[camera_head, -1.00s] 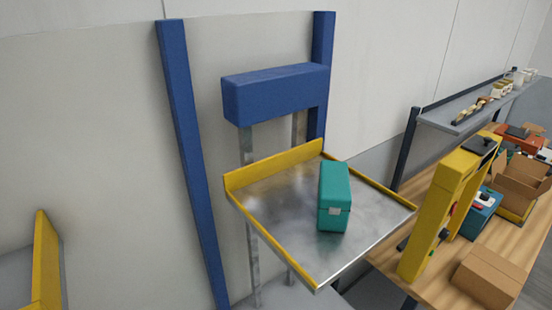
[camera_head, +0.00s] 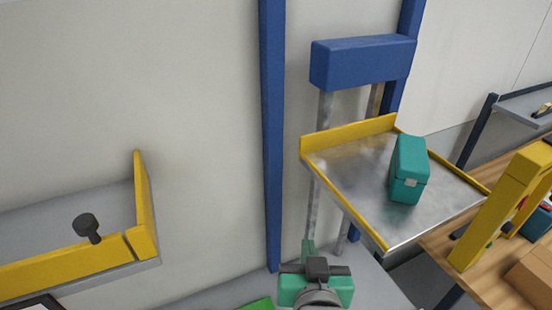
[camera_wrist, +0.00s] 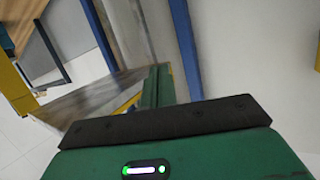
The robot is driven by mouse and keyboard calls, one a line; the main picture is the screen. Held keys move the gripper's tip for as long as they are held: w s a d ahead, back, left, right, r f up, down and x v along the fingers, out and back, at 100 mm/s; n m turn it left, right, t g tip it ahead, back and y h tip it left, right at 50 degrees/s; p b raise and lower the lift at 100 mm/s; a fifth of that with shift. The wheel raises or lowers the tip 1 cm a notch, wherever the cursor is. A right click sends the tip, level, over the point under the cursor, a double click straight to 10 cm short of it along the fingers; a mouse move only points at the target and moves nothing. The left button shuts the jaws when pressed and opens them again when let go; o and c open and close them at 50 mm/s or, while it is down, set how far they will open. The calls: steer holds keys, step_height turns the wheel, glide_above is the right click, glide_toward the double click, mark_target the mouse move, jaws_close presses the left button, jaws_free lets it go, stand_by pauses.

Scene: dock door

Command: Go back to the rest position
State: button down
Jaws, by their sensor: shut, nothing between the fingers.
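My gripper (camera_head: 308,247) shows at the bottom centre of the head view, with its green fingers pointing up and away. It is shut and empty. In the wrist view its green finger (camera_wrist: 158,87) stands up past the dark edge of the gripper body. The gripper is in front of the wall, left of and below the metal lift platform (camera_head: 355,200). A teal case (camera_head: 408,170) stands on that platform, apart from the gripper.
A blue post (camera_head: 272,130) rises behind the gripper. A yellow-edged ledge with a black knob (camera_head: 87,226) is at the left. A wooden bench (camera_head: 465,245) with a yellow frame (camera_head: 497,205) and a cardboard box (camera_head: 535,275) is at the right. The wall area between ledge and post is clear.

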steer(key=s+a+r+n+t, duration=0.1)
steer(key=s+a+r+t, duration=0.1)
steer(key=a+r, duration=0.35)
steer(key=s+a+r+t, duration=0.1)
steer(key=a+r, duration=0.1)
steer(key=r, duration=0.7)
steer(key=s+r+t+p, duration=0.2)
steer(key=s+r+p, duration=0.1)
steer(key=r, duration=0.7)
steer(key=s+r+t+p, duration=0.2)
steer(key=r+p, duration=0.4)
steer(key=r, duration=0.4)
steer(key=s+r+t+y+p, duration=0.1)
steer(key=s+r+t+p, duration=0.2)
steer(key=r, duration=0.7)
steer(key=shift+s+r+p, duration=0.35)
steer(key=shift+s+p, duration=0.4)
